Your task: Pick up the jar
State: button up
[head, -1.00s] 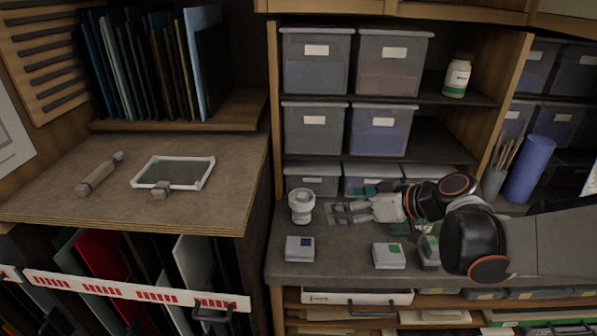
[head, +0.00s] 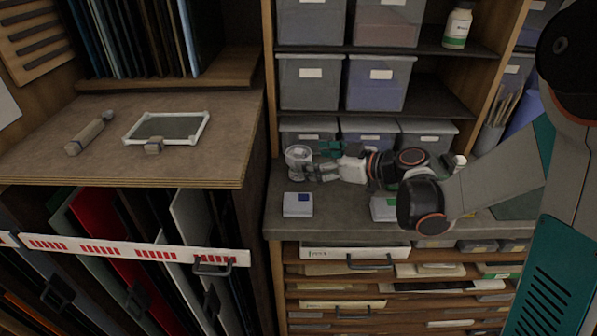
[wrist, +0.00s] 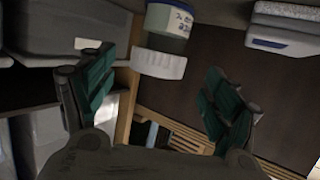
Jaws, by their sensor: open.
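The jar (head: 297,153) stands on the grey counter at its left part in the head view, partly covered by my gripper (head: 318,165). In the wrist view the jar (wrist: 160,62) shows a white lid, a clear body and a pale label with handwriting. It appears upside down there because of the camera's roll. My gripper (wrist: 158,75) is open, with one green-padded finger on each side of the jar in that view. I cannot tell whether either finger touches the jar.
A small box with a blue label (head: 298,205) sits in front of the jar, and another with a green label (head: 384,210) is to its right. Grey bins (head: 367,131) stand close behind. A white bottle (head: 457,28) is on the upper shelf. Drawers (head: 350,250) lie below the counter.

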aim_at(303, 154)
jog(key=x, duration=0.2)
jog(key=b+x, duration=0.2)
jog(key=x, duration=0.1)
jog(key=shift+w+a+r, duration=0.2)
jog(key=shift+w+a, duration=0.05)
jog(key=shift+w, duration=0.05)
jog(key=shift+r, duration=0.1)
jog(key=c, duration=1.7)
